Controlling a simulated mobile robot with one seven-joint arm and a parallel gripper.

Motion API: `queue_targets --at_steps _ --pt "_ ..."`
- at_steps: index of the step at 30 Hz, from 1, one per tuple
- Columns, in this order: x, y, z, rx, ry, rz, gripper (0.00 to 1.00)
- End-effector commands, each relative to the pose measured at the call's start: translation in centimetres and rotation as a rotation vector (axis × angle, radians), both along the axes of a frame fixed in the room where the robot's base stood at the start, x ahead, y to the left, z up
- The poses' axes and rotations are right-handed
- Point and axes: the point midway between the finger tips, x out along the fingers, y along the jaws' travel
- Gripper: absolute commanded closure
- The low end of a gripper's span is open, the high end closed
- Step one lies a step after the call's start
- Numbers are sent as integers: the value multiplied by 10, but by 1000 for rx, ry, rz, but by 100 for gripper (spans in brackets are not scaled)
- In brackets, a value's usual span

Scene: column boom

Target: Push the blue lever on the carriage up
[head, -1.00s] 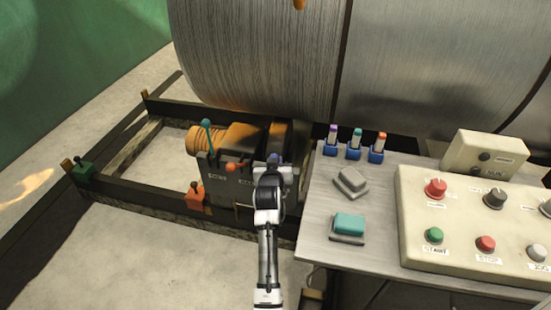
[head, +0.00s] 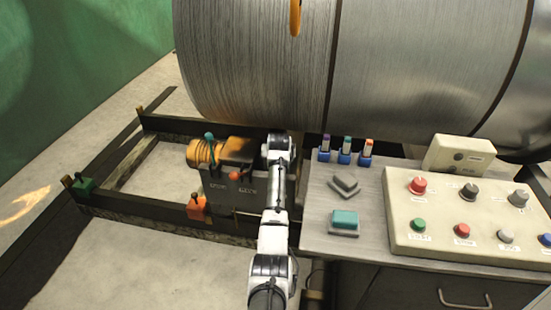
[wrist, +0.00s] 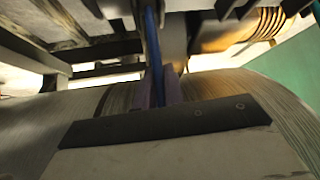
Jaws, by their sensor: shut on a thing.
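The carriage (head: 222,192) is a dark box by the big drum, with a teal-topped lever (head: 209,141) and a red-knobbed lever (head: 235,175). My arm reaches over its right end and hides the blue lever in the head view. In the wrist view the blue lever (wrist: 152,38) is a long blue bar running up from between my fingers. My gripper (wrist: 158,75) is shut on it. The lever's exact tilt is hard to tell.
The large metal drum (head: 260,70) stands close behind the carriage. A grey table (head: 318,215) with a control box (head: 440,205) and a teal button (head: 345,217) is close on the right. An orange block (head: 197,207) sits on the frame at left. Floor to the left is clear.

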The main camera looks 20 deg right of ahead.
Motion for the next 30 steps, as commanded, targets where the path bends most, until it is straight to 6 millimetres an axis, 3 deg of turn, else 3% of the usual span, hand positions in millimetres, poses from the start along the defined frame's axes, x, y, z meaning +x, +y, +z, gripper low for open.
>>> queue_targets --at_steps 19,20,24,30 --pt "5 -3 2 19 25 0 100" --pt "5 -3 2 19 25 0 85" --pt "5 -3 1 19 26 0 67" --pt "5 -3 1 19 28 -1 67"
